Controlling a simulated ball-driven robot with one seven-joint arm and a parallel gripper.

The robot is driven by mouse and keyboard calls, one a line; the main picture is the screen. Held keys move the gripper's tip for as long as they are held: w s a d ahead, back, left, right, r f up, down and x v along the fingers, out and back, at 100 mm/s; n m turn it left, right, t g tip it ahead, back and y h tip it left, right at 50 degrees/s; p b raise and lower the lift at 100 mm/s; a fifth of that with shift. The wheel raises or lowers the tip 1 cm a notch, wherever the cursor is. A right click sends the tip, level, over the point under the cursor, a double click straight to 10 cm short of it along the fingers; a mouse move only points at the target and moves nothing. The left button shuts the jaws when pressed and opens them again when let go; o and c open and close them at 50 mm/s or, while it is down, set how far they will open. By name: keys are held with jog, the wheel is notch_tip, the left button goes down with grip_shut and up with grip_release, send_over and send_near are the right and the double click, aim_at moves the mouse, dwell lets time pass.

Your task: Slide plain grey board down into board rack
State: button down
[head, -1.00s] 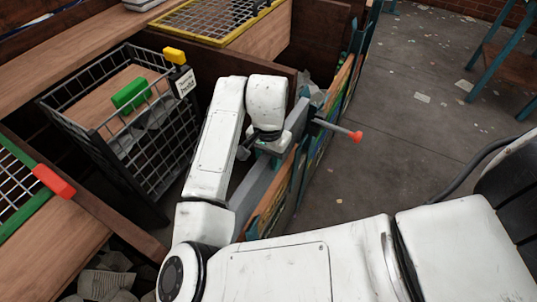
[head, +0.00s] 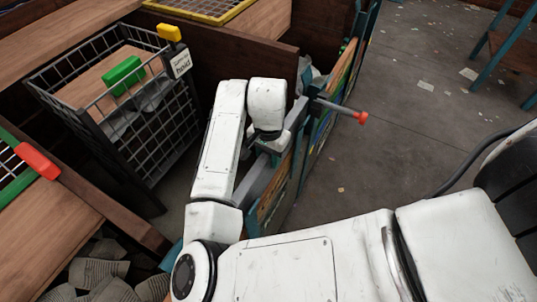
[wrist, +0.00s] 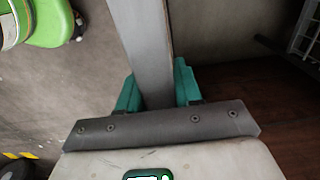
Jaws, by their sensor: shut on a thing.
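The plain grey board (head: 258,180) is a long flat strip that shows beneath my gripper (head: 268,147) in the head view. In the wrist view the grey board (wrist: 146,45) stands between the two teal fingers of my gripper (wrist: 156,84), which are shut on it. The board rack (head: 297,170), with a teal frame and coloured panels, runs along the right side of the board. A rod with a red tip (head: 361,118) sticks out from it to the right. My arm hides part of the board, and I cannot tell whether its lower edge is in a slot.
A red-clipped green frame (head: 12,165) lies at far left. Grey rubble (head: 100,270) fills the lower left. The floor at right is mostly open.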

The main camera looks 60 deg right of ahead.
jog(key=shift+f, duration=0.15)
jog(key=shift+f+b, duration=0.45)
jog(key=shift+f, duration=0.05)
jog(key=c, duration=0.7)
grip_release()
notch_tip(320, 180, up, 11)
jog(key=shift+f+p, duration=0.1)
jog(key=shift+p, duration=0.25)
